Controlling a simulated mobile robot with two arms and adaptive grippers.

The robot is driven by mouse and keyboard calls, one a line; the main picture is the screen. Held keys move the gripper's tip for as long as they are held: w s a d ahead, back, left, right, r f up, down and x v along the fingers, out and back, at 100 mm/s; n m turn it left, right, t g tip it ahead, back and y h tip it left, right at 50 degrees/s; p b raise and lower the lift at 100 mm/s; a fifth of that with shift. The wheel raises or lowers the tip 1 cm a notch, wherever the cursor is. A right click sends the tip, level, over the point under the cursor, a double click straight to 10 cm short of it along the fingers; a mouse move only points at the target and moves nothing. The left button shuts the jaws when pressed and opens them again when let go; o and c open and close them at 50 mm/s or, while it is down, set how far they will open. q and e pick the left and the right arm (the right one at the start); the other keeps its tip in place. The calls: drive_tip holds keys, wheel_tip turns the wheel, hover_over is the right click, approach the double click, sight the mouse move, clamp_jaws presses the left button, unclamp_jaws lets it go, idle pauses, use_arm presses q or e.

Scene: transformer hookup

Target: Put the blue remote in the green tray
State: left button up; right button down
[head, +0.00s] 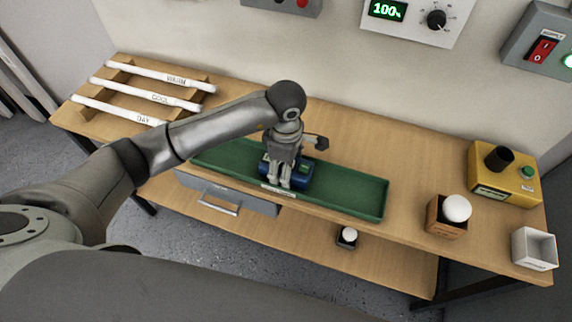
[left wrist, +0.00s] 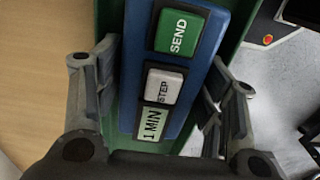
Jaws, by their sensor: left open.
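The blue remote (head: 302,174) is within the long green tray (head: 350,193) on the wooden bench, near the tray's middle. In the left wrist view the remote (left wrist: 207,62) shows a green SEND button, a white STEP button and a 1 MIN display. The green tray (left wrist: 243,35) shows along both its sides. My left gripper (head: 279,183) is over the remote in the head view and hides part of it. In the left wrist view its fingers (left wrist: 160,92) stand apart on either side of the remote. My right gripper is not in view.
A rack with white tubes (head: 150,95) stands at the left. A wooden box with a white bulb (head: 457,208), a yellow box (head: 503,178) and an empty white box (head: 534,249) stand at the right. The bench is clear behind the tray's right half.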

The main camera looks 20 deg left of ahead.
use_arm(q)
drive_tip(key=shift+r, duration=0.35)
wheel_tip(320, 180, up, 11)
drive_tip(key=shift+f+b, duration=0.15)
drive_tip(key=shift+b, duration=0.75)
drive_tip(key=shift+r, duration=0.5)
drive_tip(key=shift+f, duration=0.1)
